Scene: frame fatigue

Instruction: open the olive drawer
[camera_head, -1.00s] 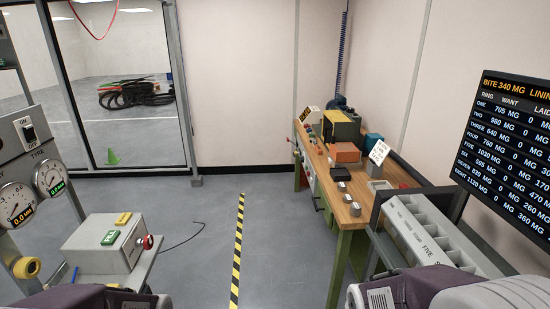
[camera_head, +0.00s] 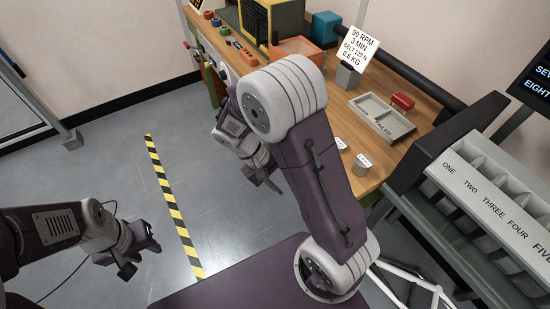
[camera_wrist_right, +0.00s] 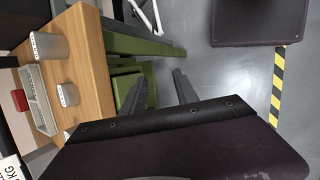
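My right gripper (camera_head: 262,178) hangs over the floor beside the left front of the wooden bench (camera_head: 365,185). In the right wrist view its two dark fingers (camera_wrist_right: 158,78) stand apart with nothing between them. Olive-green parts (camera_wrist_right: 126,80) under the bench top show just beyond the fingers in that view, apart from or behind them; I cannot tell which is the drawer front and which is frame. In the head view my right arm hides this part of the bench. My left gripper (camera_head: 140,258) is low at the left over the floor, open and empty.
The bench top carries a grey tray (camera_head: 382,116), a red block (camera_head: 402,101), small grey weights (camera_head: 363,161), a sign (camera_head: 359,46) and an orange box (camera_head: 298,47). A rack of labelled slots (camera_head: 490,200) stands at the right. Floor around the striped tape (camera_head: 170,200) is clear.

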